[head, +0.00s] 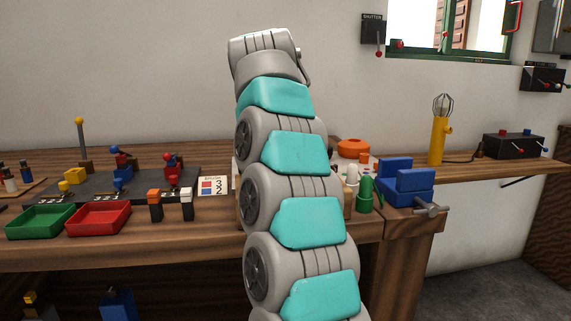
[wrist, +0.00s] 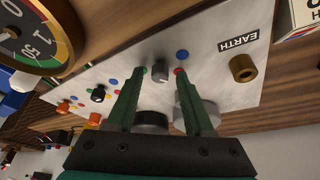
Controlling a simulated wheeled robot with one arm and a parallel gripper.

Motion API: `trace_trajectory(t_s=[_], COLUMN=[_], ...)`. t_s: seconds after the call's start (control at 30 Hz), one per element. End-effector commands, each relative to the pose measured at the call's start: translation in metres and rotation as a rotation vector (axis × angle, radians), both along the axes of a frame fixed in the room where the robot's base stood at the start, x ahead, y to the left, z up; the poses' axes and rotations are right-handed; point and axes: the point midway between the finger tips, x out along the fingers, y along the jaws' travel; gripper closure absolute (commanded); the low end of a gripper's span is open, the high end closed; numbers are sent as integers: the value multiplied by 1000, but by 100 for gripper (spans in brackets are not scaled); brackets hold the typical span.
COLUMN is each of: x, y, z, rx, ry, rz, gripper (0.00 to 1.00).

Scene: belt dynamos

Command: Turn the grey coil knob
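A small grey knob (wrist: 161,71) stands on a pale metal panel (wrist: 215,55) in the wrist view, with green, blue and red dots around it. I take it as the grey coil knob; no label for it can be read. My gripper (wrist: 161,74) is open, with one green finger on each side of the knob. I cannot tell whether either finger touches it. In the head view my arm hides the panel, the knob and the gripper.
A brass post (wrist: 243,68) stands by the EARTH label. A black knob (wrist: 98,93) and orange knobs sit left on the panel, a round gauge (wrist: 35,40) beyond. Larger round parts lie behind the fingers. On the bench are green (head: 40,221) and red (head: 98,219) trays and a blue vise (head: 407,190).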

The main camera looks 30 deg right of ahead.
Motion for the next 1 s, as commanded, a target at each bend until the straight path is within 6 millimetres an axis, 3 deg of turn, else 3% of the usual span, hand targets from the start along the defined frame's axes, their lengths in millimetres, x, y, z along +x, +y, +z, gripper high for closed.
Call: trace_trajectory(t_s=[0.07,0.43,1.0], x=[0,0,-1], y=[0,0,-1], z=[0,0,0], rx=[0,0,0], ry=[0,0,1], rz=[0,0,39], gripper=[58,100,100])
